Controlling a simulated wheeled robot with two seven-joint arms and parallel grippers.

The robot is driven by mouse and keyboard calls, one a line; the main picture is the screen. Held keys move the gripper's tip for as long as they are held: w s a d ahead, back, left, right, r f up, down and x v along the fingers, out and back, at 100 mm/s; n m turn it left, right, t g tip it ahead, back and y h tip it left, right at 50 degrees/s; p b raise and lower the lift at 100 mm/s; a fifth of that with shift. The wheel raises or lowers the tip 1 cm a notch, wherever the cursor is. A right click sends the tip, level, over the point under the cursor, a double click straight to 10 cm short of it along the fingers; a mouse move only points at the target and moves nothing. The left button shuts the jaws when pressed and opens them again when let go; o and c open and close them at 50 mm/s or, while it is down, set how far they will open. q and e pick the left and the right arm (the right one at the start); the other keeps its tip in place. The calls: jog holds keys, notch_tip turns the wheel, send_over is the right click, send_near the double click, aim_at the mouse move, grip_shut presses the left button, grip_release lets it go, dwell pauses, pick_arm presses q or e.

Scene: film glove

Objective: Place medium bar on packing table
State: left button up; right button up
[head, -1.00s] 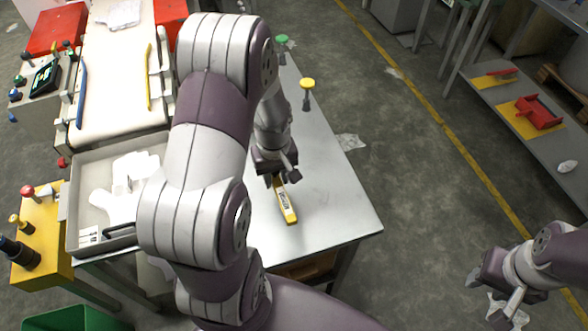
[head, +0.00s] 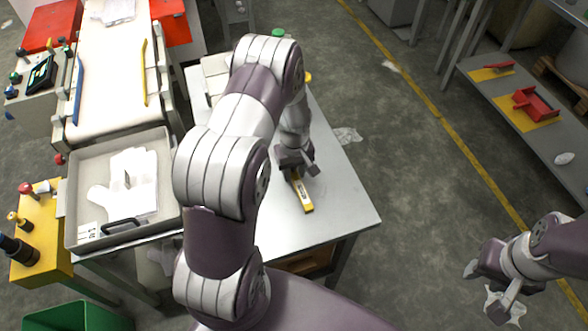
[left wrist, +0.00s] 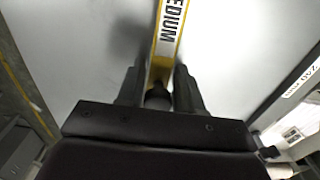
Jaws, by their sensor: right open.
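The medium bar (head: 303,194) is a yellow bar with a pale label. It shows in the left wrist view (left wrist: 170,30) with "MEDIUM" printed on it. My left gripper (head: 295,165) has its fingers on both sides of the bar's near end in the left wrist view (left wrist: 158,88) and is shut on it. The bar is over the grey packing table (head: 335,205); I cannot tell whether it touches the top. My right gripper (head: 486,288) is open and empty over the floor at the lower right.
A grey tray (head: 82,205) with a white glove shape (head: 130,180) stands left of my left arm. A conveyor (head: 105,80) lies behind it. A shelf (head: 515,95) with red parts is at the right. The table's front right is clear.

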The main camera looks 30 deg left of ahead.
aim_at(296, 176)
pick_arm(q)
jog(key=o, duration=0.3)
notch_tip(296, 176, up, 13)
jog(key=s+d+r+m+t, duration=0.1)
jog(key=s+d+r+m, duration=0.4)
jog(key=s+d+m, duration=0.5)
jog(key=s, duration=0.2)
jog(key=shift+s, duration=0.4)
jog(key=shift+r, duration=0.15)
